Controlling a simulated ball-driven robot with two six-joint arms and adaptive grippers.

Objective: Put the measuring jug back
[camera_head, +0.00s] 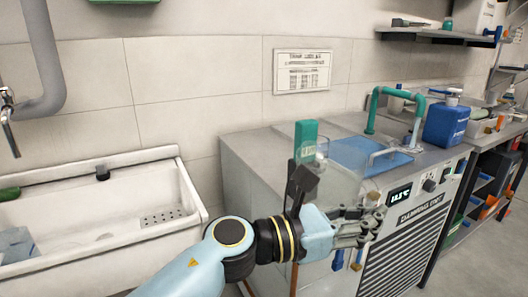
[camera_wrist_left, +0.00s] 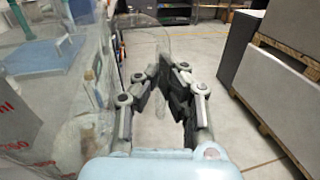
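The measuring jug (camera_wrist_left: 40,125) is clear with red markings and fills the left of the left wrist view. Its clear handle loop passes between the fingers there. In the head view the jug (camera_head: 347,184) is faint, in front of the grey machine's top and just behind my left gripper (camera_head: 373,217). My left gripper also shows in the left wrist view (camera_wrist_left: 168,72), its fingertips close together on the handle. The jug's base is hard to make out. My right gripper is not in view.
The grey machine (camera_head: 260,170) has a blue-lidded bath (camera_head: 365,152), green pipe (camera_head: 376,104) and blue canister (camera_head: 446,124) on top. A white sink (camera_head: 150,258) stands left. A wall shelf (camera_head: 430,34) is at upper right. Open floor (camera_wrist_left: 235,115) shows beyond the fingers.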

